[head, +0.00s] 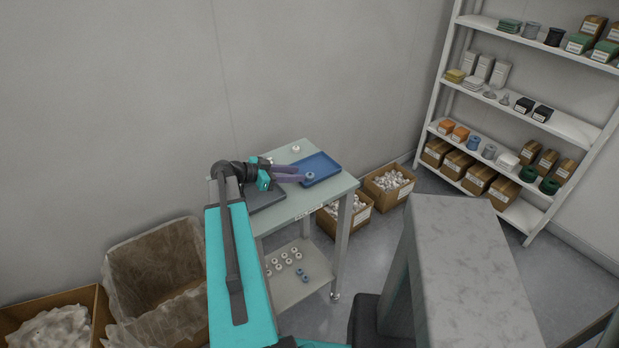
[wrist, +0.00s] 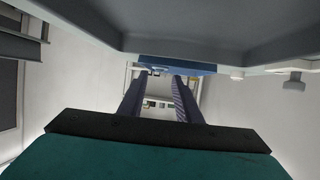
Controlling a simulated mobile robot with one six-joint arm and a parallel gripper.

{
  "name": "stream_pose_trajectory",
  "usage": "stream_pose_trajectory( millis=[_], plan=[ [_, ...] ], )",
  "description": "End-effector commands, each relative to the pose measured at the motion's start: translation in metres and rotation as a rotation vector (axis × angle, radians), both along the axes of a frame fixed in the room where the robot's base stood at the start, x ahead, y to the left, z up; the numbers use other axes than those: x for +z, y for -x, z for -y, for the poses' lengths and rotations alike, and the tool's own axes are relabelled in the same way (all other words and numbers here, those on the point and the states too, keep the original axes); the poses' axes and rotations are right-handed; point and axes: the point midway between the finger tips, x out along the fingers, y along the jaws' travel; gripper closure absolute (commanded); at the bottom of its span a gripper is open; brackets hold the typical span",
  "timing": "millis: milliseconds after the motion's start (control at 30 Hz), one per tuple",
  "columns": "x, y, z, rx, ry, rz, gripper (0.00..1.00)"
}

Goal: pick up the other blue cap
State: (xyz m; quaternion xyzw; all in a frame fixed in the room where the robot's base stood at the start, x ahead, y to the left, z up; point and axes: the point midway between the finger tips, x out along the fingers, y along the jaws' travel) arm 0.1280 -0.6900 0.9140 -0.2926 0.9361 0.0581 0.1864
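In the head view, a blue cap (head: 310,175) sits at the near edge of the blue tray (head: 324,163) on the table. Two more blue caps (head: 304,279) lie on the table's lower shelf beside several white caps. My gripper (head: 301,175) is level with the tabletop, its purple fingers pointing right toward the cap in the tray. The fingertips look close to that cap; I cannot tell whether they touch it. In the wrist view, the fingers (wrist: 159,80) stand apart with nothing clearly held between them. The blue tray's edge (wrist: 180,67) shows beyond them.
A dark tray (head: 266,198) lies on the table under my arm, and a white cap (head: 296,148) stands at the back. Boxes of white parts (head: 388,187) stand right of the table. A stocked shelf rack (head: 553,122) is farther right. Large boxes (head: 155,268) stand at left.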

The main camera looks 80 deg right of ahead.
Motion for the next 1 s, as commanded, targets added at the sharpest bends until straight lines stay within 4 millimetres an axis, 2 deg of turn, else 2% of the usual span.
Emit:
stream_pose_trajectory(
  millis=[267,667,1000],
  plan=[
    [-0.003,0.01,0.007,-0.001,-0.001,-0.001,0.69],
    [-0.019,0.036,0.025,-0.001,-0.001,-0.001,0.69],
    [-0.022,0.038,0.026,0.002,0.0,0.0,0.69]
  ],
)
